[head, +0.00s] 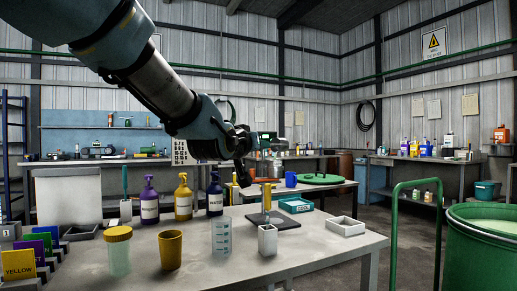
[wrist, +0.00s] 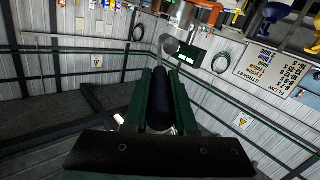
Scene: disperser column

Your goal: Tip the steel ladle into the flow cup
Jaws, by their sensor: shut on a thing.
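My gripper (wrist: 160,95) is shut on the dark handle of the steel ladle (wrist: 170,45) in the wrist view. The handle lies between the two green jaws, and the grey ladle head shows beyond them. In the head view my gripper (head: 243,172) hangs at the end of the arm, up and to the left of a brass-yellow piece (head: 267,194). That piece looks like the flow cup and stands over a dark base plate on the bench.
On the bench (head: 330,256) stand a clear beaker (head: 221,237), an ochre cup (head: 170,249), a yellow-lidded jar (head: 119,250), a white square container (head: 267,240) and several pump bottles. A white tray (head: 345,227) lies right. A green drum (head: 480,250) stands at far right.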

